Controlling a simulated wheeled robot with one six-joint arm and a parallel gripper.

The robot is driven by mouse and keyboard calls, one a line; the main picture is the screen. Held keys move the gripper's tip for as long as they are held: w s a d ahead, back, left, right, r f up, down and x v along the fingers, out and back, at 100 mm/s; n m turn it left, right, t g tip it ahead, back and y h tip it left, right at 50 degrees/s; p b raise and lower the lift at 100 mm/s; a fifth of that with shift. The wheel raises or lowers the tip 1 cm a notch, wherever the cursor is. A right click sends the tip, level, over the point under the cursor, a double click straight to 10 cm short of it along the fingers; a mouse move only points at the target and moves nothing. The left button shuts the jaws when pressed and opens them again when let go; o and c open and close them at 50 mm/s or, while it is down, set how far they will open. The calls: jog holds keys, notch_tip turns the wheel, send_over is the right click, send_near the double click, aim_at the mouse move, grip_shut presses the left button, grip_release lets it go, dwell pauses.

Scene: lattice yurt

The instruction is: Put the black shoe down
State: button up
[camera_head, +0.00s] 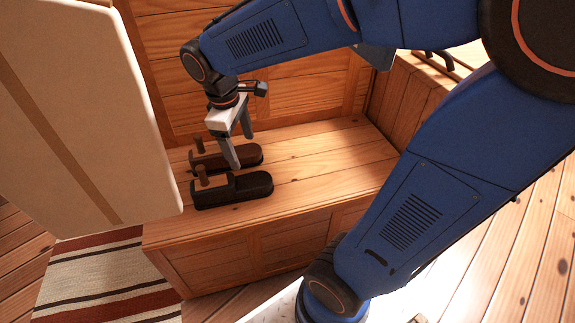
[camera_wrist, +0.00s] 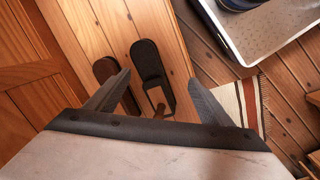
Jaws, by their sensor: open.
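The black shoe (camera_head: 250,186) rests on the wooden bench (camera_head: 320,150), nearer its front edge. A dark brown shoe (camera_head: 246,156) lies beside it, farther back and roughly parallel. My gripper (camera_head: 240,150) is open over the shoes, fingers pointing down and empty. In the wrist view the black shoe (camera_wrist: 148,62) shows between the open fingers of my gripper (camera_wrist: 160,78). The left finger partly covers the brown shoe (camera_wrist: 104,68). I cannot tell exactly how high the fingertips are above the shoes.
A wood-panelled wall (camera_head: 180,60) stands behind the bench. A large pale padded panel (camera_head: 75,110) fills the left of the head view. A striped rug (camera_head: 105,280) lies on the floor in front. The bench top right of the shoes is clear.

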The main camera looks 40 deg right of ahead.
jog(key=s+d+r+m+t, duration=0.1)
jog(key=s+d+m+t, duration=0.1)
jog(key=s+m, duration=0.2)
jog(key=s+d+m+t+y, duration=0.1)
jog(key=s+m, duration=0.3)
jog(key=s, duration=0.7)
jog(key=shift+d+r+t+y, duration=0.3)
jog(key=shift+d+r+t, duration=0.1)
jog(key=shift+d+t, duration=0.25)
